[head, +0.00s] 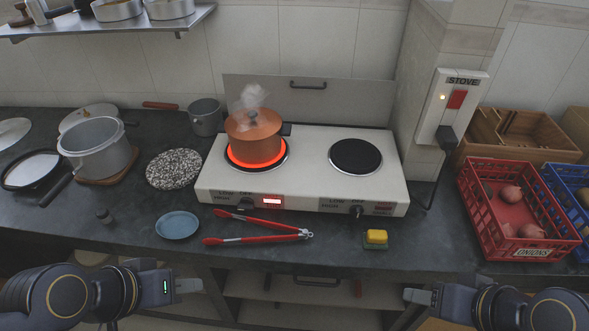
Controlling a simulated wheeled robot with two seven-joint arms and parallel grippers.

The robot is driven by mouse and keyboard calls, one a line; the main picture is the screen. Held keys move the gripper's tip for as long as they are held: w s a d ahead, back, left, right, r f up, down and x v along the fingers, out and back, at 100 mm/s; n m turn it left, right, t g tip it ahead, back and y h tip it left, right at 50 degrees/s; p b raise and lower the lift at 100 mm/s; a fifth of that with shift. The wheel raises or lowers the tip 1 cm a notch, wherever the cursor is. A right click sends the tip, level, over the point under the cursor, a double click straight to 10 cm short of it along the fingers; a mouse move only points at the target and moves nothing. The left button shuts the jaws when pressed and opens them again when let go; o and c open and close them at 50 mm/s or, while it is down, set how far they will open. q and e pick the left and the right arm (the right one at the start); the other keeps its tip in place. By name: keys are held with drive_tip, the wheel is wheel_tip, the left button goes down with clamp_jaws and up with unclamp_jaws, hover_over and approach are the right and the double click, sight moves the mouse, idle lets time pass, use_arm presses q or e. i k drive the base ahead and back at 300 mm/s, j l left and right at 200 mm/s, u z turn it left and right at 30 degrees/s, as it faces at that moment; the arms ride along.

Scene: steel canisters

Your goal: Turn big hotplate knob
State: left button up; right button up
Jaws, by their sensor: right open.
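A white two-plate stove (310,160) stands on the dark counter. Its left hotplate (272,164) glows red under a steaming copper-coloured pot (252,137) and looks slightly the larger. The right hotplate (356,156) is black and bare. The left knob (247,203) and the right knob (357,210) are dark and sit on the front panel, with a lit red display (272,201) by the left one. My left gripper (200,286) is in front of the counter, below and left of the knobs; its opening is unclear. My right gripper (408,296) is open, below and right of them, touching nothing.
Red tongs (255,238), a blue plate (178,225) and a yellow block (376,238) lie before the stove. A red onion crate (482,215) stands right. A wall switch (456,98) has a cable hanging beside the stove. A grey pot (100,150) stands left.

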sight(245, 204)
drive_tip(key=k+l+u, duration=0.15)
drive_tip(key=l+u, duration=0.25)
drive_tip(key=k+l+u, duration=0.2)
drive_tip(key=l+u, duration=0.15)
drive_tip(key=l, duration=0.15)
drive_tip(key=k+l+u, duration=0.4)
drive_tip(key=i, duration=0.1)
